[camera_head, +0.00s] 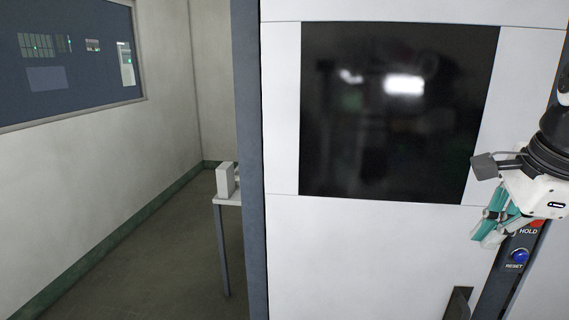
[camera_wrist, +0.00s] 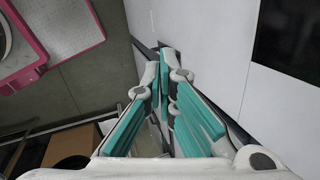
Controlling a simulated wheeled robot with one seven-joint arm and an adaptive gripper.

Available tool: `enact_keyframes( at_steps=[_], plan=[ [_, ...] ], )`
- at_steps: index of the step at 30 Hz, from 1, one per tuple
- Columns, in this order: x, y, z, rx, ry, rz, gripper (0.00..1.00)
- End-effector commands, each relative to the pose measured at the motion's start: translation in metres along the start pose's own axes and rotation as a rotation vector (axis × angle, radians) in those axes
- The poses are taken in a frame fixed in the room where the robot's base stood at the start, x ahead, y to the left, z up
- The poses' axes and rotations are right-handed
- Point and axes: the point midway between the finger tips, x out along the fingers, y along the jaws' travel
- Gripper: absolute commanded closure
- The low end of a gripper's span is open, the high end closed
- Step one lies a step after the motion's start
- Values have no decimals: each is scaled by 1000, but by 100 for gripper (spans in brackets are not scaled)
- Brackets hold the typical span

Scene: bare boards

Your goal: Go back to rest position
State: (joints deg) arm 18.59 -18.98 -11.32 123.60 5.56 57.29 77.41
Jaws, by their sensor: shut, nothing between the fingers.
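My gripper (camera_head: 488,232) is at the right of the head view, in front of the white panel's lower right part and beside the button strip. Its teal-padded fingers point down and to the left. In the wrist view my gripper (camera_wrist: 167,78) shows its two white and teal fingers close together, with nothing held between them. A dark handle (camera_head: 460,303) is on the white panel, below and left of the fingers.
The white panel (camera_head: 370,255) has a large dark window (camera_head: 390,120). A blue reset button (camera_head: 520,256) sits at right. A small table (camera_head: 228,200) stands behind the panel's left edge. The wrist view shows a pink-edged tray (camera_wrist: 74,59) and a cardboard box (camera_wrist: 70,143). Floor at left is clear.

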Motion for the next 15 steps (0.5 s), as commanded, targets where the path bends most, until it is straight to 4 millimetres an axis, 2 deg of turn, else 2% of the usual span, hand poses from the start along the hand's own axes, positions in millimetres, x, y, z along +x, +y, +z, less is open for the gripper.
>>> enact_keyframes(
  at_steps=[1,6,15],
  plan=[
    [-2,8,14,-134,-7,-11,100],
    [-5,36,52,-614,-12,-47,100],
    [-6,92,100,-1436,23,-120,100]
  ],
)
